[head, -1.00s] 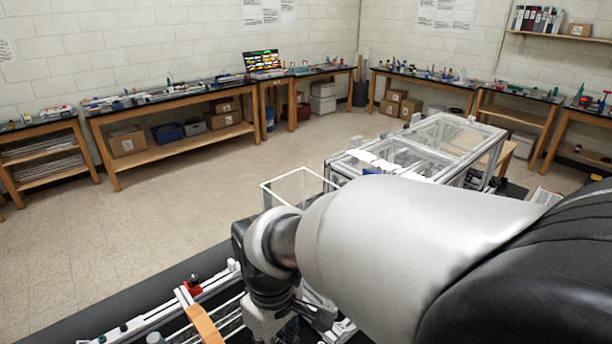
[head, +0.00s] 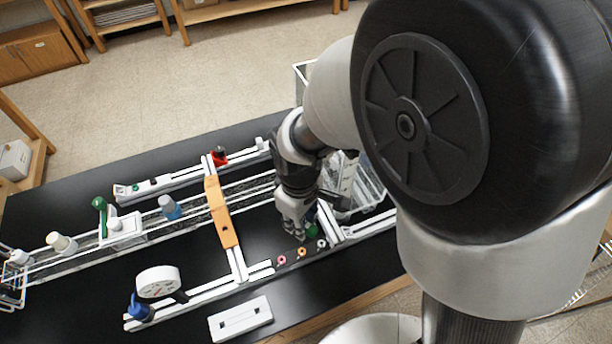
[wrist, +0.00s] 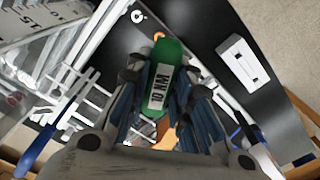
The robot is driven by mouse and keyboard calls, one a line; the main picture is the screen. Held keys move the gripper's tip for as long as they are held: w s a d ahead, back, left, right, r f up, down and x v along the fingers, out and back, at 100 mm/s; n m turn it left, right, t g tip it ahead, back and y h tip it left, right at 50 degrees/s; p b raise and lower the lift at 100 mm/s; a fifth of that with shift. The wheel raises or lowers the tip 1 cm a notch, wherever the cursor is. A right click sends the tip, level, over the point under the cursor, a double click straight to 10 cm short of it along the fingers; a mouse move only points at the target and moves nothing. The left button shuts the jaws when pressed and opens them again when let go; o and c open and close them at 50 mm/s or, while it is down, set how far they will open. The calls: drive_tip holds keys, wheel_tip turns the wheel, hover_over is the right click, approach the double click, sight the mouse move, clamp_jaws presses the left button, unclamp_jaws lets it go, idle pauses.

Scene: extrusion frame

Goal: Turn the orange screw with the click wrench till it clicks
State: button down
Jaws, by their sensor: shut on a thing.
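My gripper (head: 300,228) is shut on a green tool marked "10 NM", the click wrench (wrist: 165,85). In the head view a bit of its green (head: 312,230) shows beside the fingers. The orange screw (head: 302,252) is a small orange ring-like piece on the frame's near rail, just in front of my gripper. In the wrist view an orange spot (wrist: 158,36) shows at the far end of the wrench. I cannot tell whether the wrench touches it. The wrench's lower end is hidden.
A pink-red piece (head: 282,260) and a white piece (head: 321,243) flank the orange one. An orange bar (head: 222,212) crosses the rails. A white dial (head: 158,280) and a slotted white plate (head: 240,318) are nearby. A wire basket (head: 362,188) stands right of my gripper.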

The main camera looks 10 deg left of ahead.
drive_tip(key=shift+f, duration=0.1)
drive_tip(key=shift+f+b, duration=2.25)
drive_tip(key=shift+f, duration=0.55)
drive_tip(key=shift+f+b, duration=0.5)
drive_tip(key=shift+f, duration=0.1)
drive_tip(key=shift+m, duration=0.8)
drive_tip(key=shift+m, duration=0.7)
